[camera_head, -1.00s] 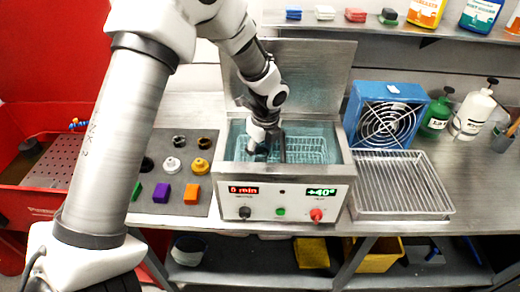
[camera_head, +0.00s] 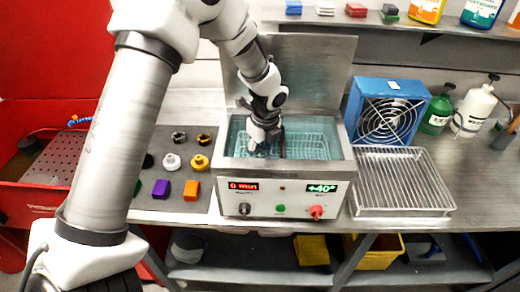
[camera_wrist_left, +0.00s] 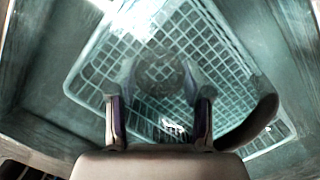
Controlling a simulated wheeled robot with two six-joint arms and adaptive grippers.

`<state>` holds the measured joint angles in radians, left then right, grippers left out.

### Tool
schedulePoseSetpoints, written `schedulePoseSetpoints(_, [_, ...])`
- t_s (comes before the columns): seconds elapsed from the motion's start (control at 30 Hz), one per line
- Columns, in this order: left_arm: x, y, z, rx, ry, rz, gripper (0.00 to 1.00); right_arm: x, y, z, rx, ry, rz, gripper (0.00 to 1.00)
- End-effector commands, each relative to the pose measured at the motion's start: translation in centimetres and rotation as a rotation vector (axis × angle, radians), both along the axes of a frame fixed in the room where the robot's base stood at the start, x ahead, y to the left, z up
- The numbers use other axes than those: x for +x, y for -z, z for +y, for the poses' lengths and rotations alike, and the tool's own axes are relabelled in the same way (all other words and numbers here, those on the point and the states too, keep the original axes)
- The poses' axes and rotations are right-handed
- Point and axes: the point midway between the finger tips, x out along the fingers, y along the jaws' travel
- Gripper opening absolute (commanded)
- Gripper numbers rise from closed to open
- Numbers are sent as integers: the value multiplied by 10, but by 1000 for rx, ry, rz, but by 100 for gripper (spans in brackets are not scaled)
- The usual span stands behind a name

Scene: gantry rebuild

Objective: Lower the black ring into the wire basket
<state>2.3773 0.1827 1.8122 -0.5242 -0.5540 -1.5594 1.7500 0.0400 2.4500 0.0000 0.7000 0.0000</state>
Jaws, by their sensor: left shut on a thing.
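My left gripper (camera_head: 258,147) reaches down into the open tank of the ultrasonic bath (camera_head: 280,210), over the wire basket (camera_head: 308,146). In the left wrist view my gripper (camera_wrist_left: 159,85) is shut on a dim round thing, apparently the black ring (camera_wrist_left: 160,72). Basket mesh shows through its middle. The wire basket (camera_wrist_left: 215,55) spreads below and around it under bluish water. I cannot tell whether the ring touches the basket floor. In the head view the ring is hidden by my gripper. My right gripper is not in view.
A dark upright handle (camera_head: 282,143) stands close beside my gripper. The bath's raised lid (camera_head: 310,75) is behind. A mat (camera_head: 180,206) with several parts lies left; a wire rack (camera_head: 402,182) and blue fan box (camera_head: 388,110) stand right.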

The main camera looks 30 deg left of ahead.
Motion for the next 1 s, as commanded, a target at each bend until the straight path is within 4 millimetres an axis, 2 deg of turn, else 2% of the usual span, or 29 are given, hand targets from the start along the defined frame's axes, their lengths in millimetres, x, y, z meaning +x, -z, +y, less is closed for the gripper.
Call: schedulePoseSetpoints(1.0, [0, 15, 0, 0, 0, 0, 8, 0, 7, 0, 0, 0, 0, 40])
